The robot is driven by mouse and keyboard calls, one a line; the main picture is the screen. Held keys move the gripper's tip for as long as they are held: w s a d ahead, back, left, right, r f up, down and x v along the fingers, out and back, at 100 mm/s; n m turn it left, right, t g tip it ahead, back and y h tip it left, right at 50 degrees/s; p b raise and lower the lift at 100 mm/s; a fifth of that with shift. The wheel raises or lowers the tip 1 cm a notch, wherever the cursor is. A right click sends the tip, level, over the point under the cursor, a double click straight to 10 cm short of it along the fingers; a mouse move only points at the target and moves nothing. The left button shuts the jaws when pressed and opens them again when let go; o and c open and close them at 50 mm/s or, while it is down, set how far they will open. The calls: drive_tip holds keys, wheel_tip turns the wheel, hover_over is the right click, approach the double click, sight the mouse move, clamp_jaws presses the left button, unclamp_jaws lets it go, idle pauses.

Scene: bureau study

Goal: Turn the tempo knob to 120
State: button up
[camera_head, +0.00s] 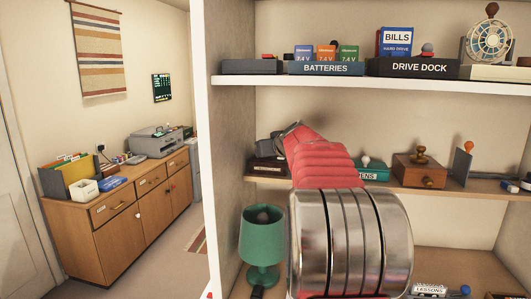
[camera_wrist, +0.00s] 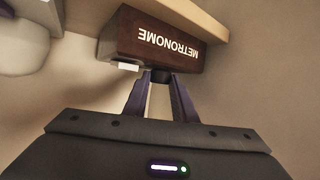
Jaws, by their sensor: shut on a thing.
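The metronome (camera_wrist: 155,38) is a dark brown box with white lettering, upside down in the wrist view. In the head view a dark brown box at the left end of the middle shelf, partly covered by my arm, looks like the same metronome (camera_head: 268,170). My gripper (camera_wrist: 160,84) is at the metronome's lettered side, with its fingers shut on a small dark knob (camera_wrist: 159,75). The knob is mostly hidden between the fingertips. No number or dial mark can be read. In the head view my arm hides most of the gripper.
A small white part (camera_wrist: 124,66) sits beside the knob. On the middle shelf (camera_head: 455,190), a teal box (camera_head: 375,173) and a wooden box (camera_head: 420,171) stand to the right. A green lamp (camera_head: 262,238) stands below. The upper shelf holds batteries and a drive dock (camera_head: 412,67).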

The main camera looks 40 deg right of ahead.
drive_tip(key=shift+a+f+m+g+h, duration=0.1)
drive_tip(key=shift+f+m+g+h, duration=0.2)
drive_tip(key=shift+m+h, duration=0.1)
drive_tip(key=shift+r+m+h, duration=0.1)
drive_tip(key=shift+m+h, duration=0.3)
drive_tip(key=o, duration=1)
drive_tip(key=shift+r, duration=0.1)
drive_tip(key=shift+r, duration=0.1)
drive_tip(key=v, duration=1.3)
drive_tip(key=shift+s+a+r, duration=0.15)
drive_tip(key=shift+s+a, duration=0.05)
drive_tip(key=shift+a, duration=0.05)
